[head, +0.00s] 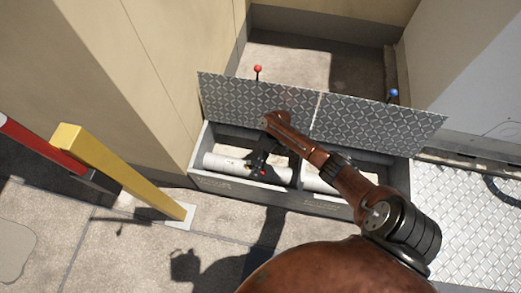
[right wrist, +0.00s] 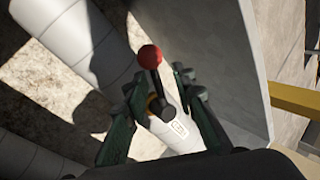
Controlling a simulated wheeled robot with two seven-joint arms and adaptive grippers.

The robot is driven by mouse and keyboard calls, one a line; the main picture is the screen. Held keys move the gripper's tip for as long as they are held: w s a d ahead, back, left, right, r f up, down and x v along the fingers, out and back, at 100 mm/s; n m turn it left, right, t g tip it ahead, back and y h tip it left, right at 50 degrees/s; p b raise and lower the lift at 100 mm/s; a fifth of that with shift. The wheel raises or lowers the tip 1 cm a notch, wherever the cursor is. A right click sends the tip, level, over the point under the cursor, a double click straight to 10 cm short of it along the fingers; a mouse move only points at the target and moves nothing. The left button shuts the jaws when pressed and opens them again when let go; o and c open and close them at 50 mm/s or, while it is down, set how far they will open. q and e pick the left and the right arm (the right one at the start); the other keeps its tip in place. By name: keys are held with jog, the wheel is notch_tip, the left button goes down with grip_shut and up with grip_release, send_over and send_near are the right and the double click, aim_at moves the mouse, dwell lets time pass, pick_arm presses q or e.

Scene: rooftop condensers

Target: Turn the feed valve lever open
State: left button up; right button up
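The feed valve lever shows in the right wrist view as a dark stem with a red ball knob (right wrist: 150,57). Its stem runs down to a fitting on a white pipe (right wrist: 176,132) with a small label. My right gripper (right wrist: 160,88) has its fingers apart, one on each side of the stem; I see no clear grip on it. In the head view my right gripper (head: 258,163) reaches down into the left bay of the trough, over the white pipe (head: 222,163). The arm and fingers hide most of the valve there. My left gripper is not in view.
The trough (head: 250,190) has two raised tread-plate lids, the left one (head: 240,98) with a red knob (head: 258,69) above it and the right one (head: 370,122) with a blue knob (head: 393,93). A yellow post (head: 120,170) stands at left. A wall rises behind.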

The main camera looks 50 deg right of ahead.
notch_tip(320, 180, up, 9)
jog(key=shift+f, duration=0.15)
jog(key=shift+c, duration=0.3)
